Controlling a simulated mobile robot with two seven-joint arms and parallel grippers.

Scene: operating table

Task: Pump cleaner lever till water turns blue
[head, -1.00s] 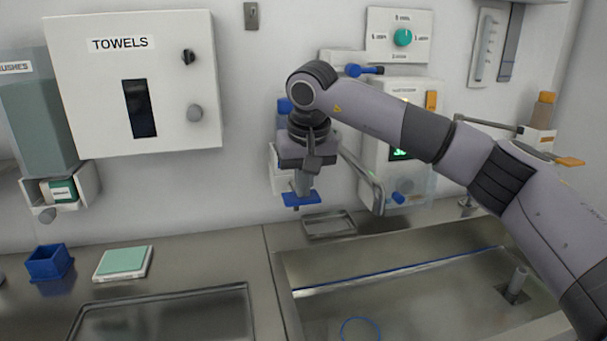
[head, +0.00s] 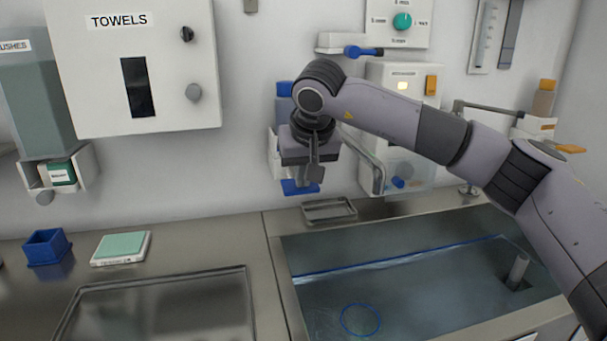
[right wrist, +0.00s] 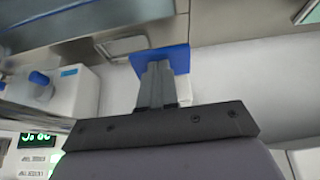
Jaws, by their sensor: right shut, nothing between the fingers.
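The cleaner dispenser on the back wall has a blue top (head: 284,89) and a blue lever plate (head: 300,188) low at its front. Most of its body is hidden behind my right gripper (head: 303,180). That gripper points down, shut and empty, with its fingertips at the blue plate; in the right wrist view the shut fingers (right wrist: 155,82) overlap the plate (right wrist: 171,57). Whether they press it I cannot tell. The sink water (head: 400,285) looks grey-blue, with a brighter blue line along the far edge. My left gripper is not in view.
A small metal tray (head: 329,211) lies below the dispenser. A faucet pipe (head: 378,178) and white control box (head: 410,80) are close to the right. A blue ring (head: 361,320) shows in the sink. Counter left holds a blue box (head: 46,247) and a green-topped pad (head: 121,247).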

